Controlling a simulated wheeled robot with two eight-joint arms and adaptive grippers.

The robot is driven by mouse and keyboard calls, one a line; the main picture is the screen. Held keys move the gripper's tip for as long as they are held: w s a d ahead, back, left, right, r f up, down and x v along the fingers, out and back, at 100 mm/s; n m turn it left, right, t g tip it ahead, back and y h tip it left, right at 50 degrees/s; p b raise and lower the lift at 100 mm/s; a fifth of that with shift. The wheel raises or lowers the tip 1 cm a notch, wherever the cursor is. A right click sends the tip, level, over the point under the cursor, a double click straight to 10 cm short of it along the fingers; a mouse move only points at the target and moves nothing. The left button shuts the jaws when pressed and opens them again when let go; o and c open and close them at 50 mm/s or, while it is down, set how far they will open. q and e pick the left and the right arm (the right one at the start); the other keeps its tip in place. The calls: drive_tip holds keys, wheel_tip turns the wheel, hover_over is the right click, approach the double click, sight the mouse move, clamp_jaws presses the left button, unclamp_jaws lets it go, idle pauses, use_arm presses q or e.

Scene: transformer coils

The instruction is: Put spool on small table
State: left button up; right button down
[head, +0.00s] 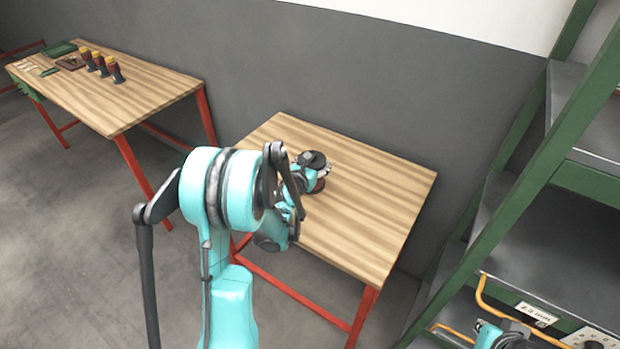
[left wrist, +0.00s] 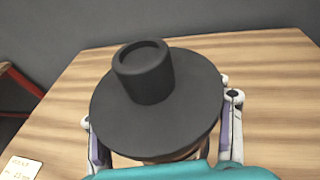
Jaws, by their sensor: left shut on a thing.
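The spool has a wide black flange with a short black hub on top. It fills the middle of the left wrist view (left wrist: 185,95) and stands roughly upright. In the head view the spool (head: 312,158) is small and partly hidden by my gripper. My left gripper (head: 316,172) has a finger on each side of the spool in the left wrist view (left wrist: 165,140) and is shut on it. Both are over the small wooden table (head: 375,200); I cannot tell whether the spool touches the top. Part of my right arm shows at the bottom right; its fingers are unclear (head: 505,338).
A label card (left wrist: 20,170) lies at the lower left in the left wrist view. A longer table (head: 150,90) with several small spools (head: 101,65) stands at the left. A green-framed rack (head: 545,150) stands at the right. The small table's right side is clear.

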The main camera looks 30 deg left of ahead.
use_arm(q)
drive_tip(key=shift+s+a+f, duration=0.2)
drive_tip(key=shift+a+f, duration=0.15)
drive_tip(key=shift+a, duration=0.1)
drive_tip(key=shift+s+a+f, duration=0.2)
drive_tip(key=shift+a+f, duration=0.15)
drive_tip(key=shift+a, duration=0.1)
drive_tip(key=shift+f+b, duration=1.25)
drive_tip(key=shift+f, duration=0.6)
drive_tip(key=shift+f, duration=0.15)
drive_tip(key=o, duration=1.9)
drive_tip(key=shift+o, duration=0.2)
